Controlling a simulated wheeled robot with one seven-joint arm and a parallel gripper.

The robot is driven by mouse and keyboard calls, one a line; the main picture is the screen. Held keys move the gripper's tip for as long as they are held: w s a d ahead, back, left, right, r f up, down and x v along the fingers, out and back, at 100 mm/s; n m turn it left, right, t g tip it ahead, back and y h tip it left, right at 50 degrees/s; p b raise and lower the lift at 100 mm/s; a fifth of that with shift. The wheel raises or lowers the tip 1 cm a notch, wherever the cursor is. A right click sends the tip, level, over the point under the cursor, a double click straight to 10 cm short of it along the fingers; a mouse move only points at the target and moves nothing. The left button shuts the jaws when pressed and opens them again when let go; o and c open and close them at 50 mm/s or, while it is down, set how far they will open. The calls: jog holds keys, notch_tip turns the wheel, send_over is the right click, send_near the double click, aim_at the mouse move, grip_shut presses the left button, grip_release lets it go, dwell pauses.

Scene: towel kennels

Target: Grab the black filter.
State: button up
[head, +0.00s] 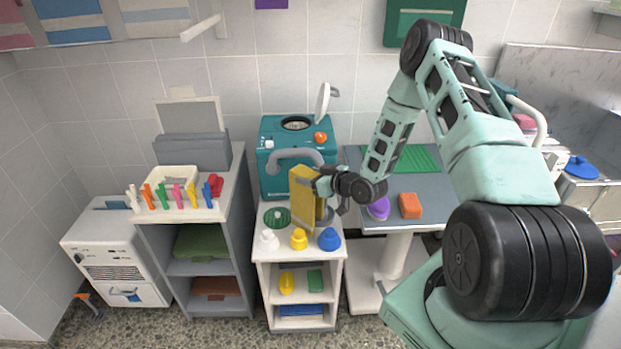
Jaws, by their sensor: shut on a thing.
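My gripper (320,185) is shut on a tall yellow block (303,197), gripping its right side. The block is upright above the small white cart (262,250), in front of the teal machine (275,150). I cannot tell whether its lower end touches the cart top. I cannot make out a black filter anywhere in view. A grey rounded thing (321,211) shows partly behind the yellow block. A round green slotted piece (277,217) lies to the left of the block.
The teal machine's lid (322,102) stands open. A grey table to the right holds a purple brush (379,208) and an orange block (410,206).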

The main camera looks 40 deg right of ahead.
jog(key=shift+f, duration=0.5)
jog(key=o, duration=0.8)
jog(key=shift+f, duration=0.1)
jog(key=o, duration=0.5)
jog(key=shift+c, duration=0.2)
jog(key=shift+r, duration=0.2)
